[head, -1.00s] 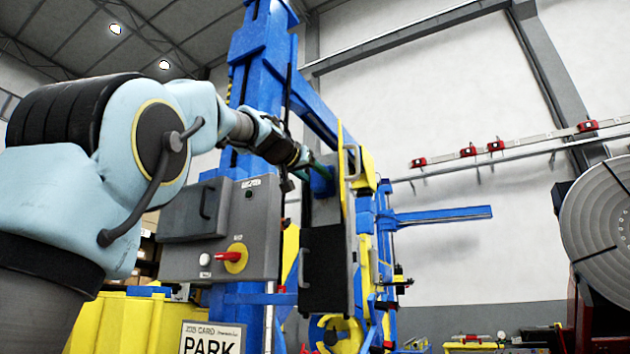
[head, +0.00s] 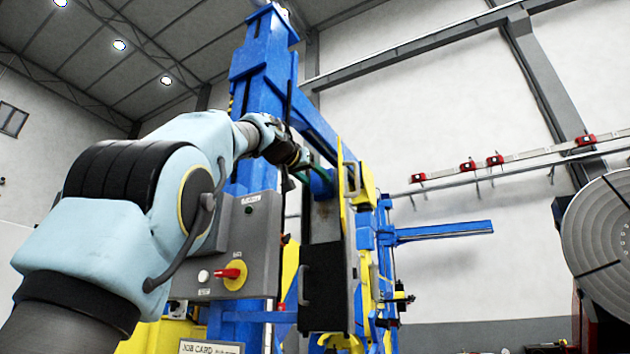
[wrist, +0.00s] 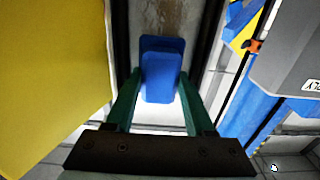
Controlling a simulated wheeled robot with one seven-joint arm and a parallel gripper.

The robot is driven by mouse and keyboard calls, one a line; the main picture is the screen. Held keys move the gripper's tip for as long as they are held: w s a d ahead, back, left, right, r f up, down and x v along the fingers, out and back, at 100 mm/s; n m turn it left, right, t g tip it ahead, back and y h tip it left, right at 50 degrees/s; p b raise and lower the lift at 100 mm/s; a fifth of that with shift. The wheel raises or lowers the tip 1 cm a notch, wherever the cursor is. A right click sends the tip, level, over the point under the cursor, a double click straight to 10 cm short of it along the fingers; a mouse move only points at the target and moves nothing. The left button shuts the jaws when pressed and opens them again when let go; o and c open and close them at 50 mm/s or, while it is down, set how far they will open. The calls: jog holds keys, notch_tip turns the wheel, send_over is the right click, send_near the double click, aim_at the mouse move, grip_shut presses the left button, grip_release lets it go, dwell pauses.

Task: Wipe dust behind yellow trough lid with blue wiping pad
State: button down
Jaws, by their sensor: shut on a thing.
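My gripper (head: 306,168) is shut on the blue wiping pad (head: 322,182), beside the yellow trough lid (head: 342,180). In the wrist view, the pad (wrist: 160,75) sits between two green fingers. The lid (wrist: 50,85) fills the left side there, with a gap between it and the fingers. Brownish dust (wrist: 163,18) shows on the grey trough surface just beyond the pad. The pad hides the surface under it, and I cannot tell whether it touches.
A grey control box (head: 250,235) with a red-and-yellow switch stands left of the trough. A blue column (head: 262,90) rises behind my arm. In the wrist view, a grey box (wrist: 295,65) and blue beam (wrist: 252,120) lie close on the right.

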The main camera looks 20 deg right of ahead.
jog(key=shift+w+d+f+b, duration=0.15)
jog(key=shift+f+b, duration=1.65)
jog(key=shift+f, duration=0.55)
notch_tip(320, 180, down, 7)
jog(key=b, duration=0.6)
jog(key=shift+b, duration=0.3)
jog(key=shift+r, duration=0.1)
jog(key=b+v, duration=0.2)
jog(key=v, duration=0.4)
jog(key=shift+a+r, duration=0.1)
jog(key=shift+a, duration=0.1)
jog(key=shift+b+v, duration=0.7)
jog(key=shift+v, duration=0.85)
